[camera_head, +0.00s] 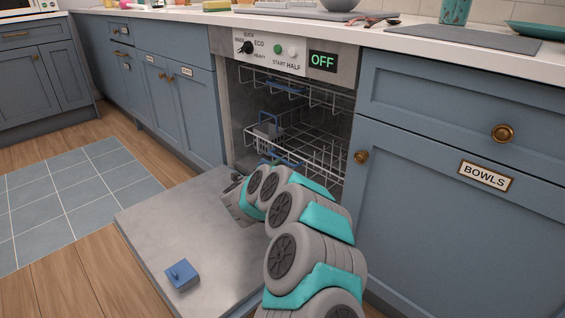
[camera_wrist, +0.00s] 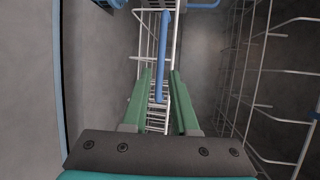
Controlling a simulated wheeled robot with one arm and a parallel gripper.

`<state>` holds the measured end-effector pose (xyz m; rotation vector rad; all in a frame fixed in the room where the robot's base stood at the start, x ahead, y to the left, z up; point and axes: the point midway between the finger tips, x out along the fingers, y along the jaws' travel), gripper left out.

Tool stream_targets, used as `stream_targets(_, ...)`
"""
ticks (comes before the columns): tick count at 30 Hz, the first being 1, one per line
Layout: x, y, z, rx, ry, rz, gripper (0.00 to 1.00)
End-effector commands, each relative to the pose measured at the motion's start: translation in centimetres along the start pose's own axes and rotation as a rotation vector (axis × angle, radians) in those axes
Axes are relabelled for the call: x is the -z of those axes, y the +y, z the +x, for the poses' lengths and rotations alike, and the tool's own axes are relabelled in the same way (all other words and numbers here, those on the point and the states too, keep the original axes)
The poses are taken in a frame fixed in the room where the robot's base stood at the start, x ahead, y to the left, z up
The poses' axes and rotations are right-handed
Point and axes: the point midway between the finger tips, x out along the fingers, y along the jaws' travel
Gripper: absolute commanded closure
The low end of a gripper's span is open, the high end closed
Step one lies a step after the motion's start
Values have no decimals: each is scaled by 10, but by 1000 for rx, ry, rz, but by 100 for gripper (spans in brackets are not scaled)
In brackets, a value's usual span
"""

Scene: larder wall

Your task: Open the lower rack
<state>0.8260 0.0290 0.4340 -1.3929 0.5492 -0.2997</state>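The dishwasher stands with its door (camera_head: 185,235) folded down flat. The lower rack (camera_head: 318,150) is a white wire rack inside the cavity, with a blue handle (camera_head: 286,161) along its front. In the wrist view the blue handle (camera_wrist: 164,45) runs up and down the picture, and its near end lies between the green fingers of my gripper (camera_wrist: 160,76). The fingers are apart, with a visible gap on each side of the handle. In the head view my arm hides most of the gripper and part of the rack front.
The upper rack (camera_head: 313,92) with its own blue handle sits above. A blue-grey basket (camera_head: 268,128) is in the lower rack. The BOWLS cabinet (camera_head: 450,210) stands close on the right. Open floor lies left.

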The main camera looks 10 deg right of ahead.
Motion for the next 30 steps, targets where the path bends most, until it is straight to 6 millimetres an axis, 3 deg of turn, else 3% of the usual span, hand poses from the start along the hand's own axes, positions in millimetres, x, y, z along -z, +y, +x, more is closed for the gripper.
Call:
stream_targets(15,0,-1,59,3,0,-3,73)
stream_targets(30,-1,-1,68,0,-4,-2,73)
